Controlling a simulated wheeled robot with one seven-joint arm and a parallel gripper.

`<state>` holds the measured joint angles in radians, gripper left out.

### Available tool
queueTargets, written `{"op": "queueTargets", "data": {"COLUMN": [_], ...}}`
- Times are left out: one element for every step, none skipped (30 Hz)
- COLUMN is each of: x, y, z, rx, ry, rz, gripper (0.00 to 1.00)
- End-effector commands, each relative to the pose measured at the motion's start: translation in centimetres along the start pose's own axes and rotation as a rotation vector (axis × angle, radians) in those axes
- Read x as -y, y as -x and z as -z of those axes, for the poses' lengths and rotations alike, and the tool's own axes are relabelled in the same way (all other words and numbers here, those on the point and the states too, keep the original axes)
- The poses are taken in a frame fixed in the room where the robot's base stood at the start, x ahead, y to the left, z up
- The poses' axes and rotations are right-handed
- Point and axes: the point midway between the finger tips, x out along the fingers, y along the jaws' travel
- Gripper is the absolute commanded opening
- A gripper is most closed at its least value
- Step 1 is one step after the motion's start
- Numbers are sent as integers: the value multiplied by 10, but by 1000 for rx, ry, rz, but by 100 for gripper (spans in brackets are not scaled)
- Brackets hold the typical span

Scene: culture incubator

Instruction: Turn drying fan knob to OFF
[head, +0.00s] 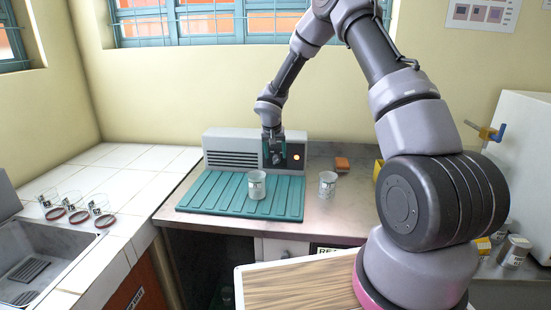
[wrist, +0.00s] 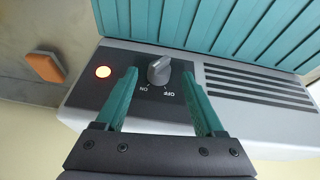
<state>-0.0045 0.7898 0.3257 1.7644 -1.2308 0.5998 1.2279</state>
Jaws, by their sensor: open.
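The drying fan (head: 232,148) is a grey box with a vent grille at the back of the counter. Its grey knob (wrist: 158,70) sits on a dark panel, with ON and OFF labels upside down below it in the wrist view. I cannot tell surely which label the knob points to. The indicator lamp (wrist: 103,72) beside it glows orange, also in the head view (head: 296,157). My gripper (wrist: 160,75) is open, its green fingers on either side of the knob; contact is unclear. In the head view my gripper (head: 273,150) covers the knob.
A teal ribbed mat (head: 215,192) lies before the fan with a clear beaker (head: 257,185) on it. Another beaker (head: 327,184) stands right of the mat. An orange block (head: 342,164) lies right of the fan. A sink (head: 40,262) is at left.

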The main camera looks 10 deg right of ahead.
Motion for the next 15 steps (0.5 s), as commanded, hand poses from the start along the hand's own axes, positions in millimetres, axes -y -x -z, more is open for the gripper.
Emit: {"op": "queueTargets", "data": {"x": [0, 0, 0, 0, 0, 0, 0, 0, 0, 0, 0, 0, 0, 0, 0], "y": [-8, -12, -16, -18, -20, -22, -24, -24, -25, -26, -26, -26, -26, -25, -25], "z": [0, 0, 0, 0, 0, 0, 0, 0, 0, 0, 0, 0, 0, 0, 0], "rx": [2, 2, 2, 1, 1, 0, 0, 0, 0, 0, 0, 0, 0, 0, 0], "ry": [-1, 0, 1, 0, -1, -1, -1, -1, -1, -1, -1, -1, -1, 0, 0], "rz": [0, 0, 0, 0, 0, 0, 0, 0, 0, 0, 0, 0, 0, 0, 0], "gripper": [70, 70, 70, 70, 70, 70, 70, 70, 70, 70, 70, 70, 70, 70, 70]}}
